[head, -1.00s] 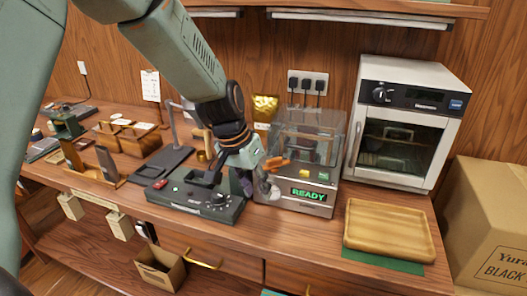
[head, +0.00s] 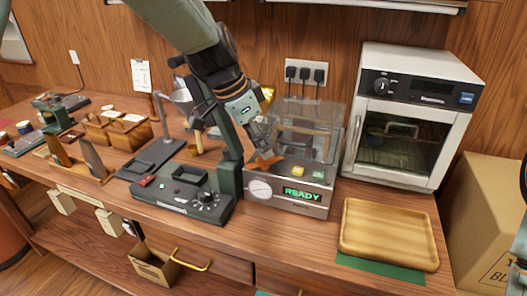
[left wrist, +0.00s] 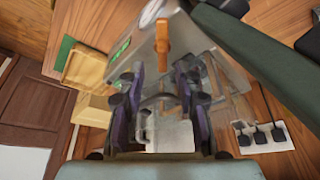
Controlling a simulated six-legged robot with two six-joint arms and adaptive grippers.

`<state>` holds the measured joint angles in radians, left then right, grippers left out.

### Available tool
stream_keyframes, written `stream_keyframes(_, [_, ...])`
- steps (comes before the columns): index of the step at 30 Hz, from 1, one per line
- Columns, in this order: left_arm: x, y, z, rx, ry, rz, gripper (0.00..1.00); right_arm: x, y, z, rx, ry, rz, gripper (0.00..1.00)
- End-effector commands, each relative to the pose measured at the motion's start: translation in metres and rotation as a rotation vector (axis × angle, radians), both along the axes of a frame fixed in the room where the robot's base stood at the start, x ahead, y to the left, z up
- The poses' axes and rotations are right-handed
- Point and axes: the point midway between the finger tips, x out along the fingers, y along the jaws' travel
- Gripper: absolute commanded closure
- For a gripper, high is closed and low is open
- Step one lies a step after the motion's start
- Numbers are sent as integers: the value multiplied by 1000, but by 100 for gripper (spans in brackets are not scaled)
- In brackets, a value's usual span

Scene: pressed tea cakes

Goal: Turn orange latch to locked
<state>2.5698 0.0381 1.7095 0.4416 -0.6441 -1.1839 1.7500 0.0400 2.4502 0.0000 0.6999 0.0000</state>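The orange latch (head: 266,162) sits at the front left of the clear-covered machine (head: 306,130), whose screen (head: 301,195) reads READY. My left gripper (head: 264,148) is above and just behind the latch, pointing down, and partly covers it. In the left wrist view, the latch (left wrist: 162,38) is a bar lying roughly along the view, ahead of and between the gripper's fingers (left wrist: 160,92). The fingers are apart, and nothing is held between them. I cannot tell whether a fingertip touches the latch. My right gripper is not clearly seen.
A dark green press (head: 180,196) with an upright post stands close left of the gripper. A white oven (head: 418,112) stands to the right. A wooden tray (head: 390,232) lies on a green mat in front of the oven. A cardboard box (head: 480,215) is at far right.

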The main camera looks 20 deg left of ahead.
Motion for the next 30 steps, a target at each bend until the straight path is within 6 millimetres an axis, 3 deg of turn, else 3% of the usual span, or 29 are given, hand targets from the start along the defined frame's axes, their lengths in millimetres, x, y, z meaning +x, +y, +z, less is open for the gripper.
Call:
stream_keyframes(6, [7,-6,-23,1,1,2,66,0,0,-3,0,0,0,60])
stream_keyframes(17, [10,-7,-28,0,0,5,66,0,0,-3,0,0,0,60])
stream_keyframes(30, [11,-7,-27,1,-1,6,100,0,0,-3,0,0,0,60])
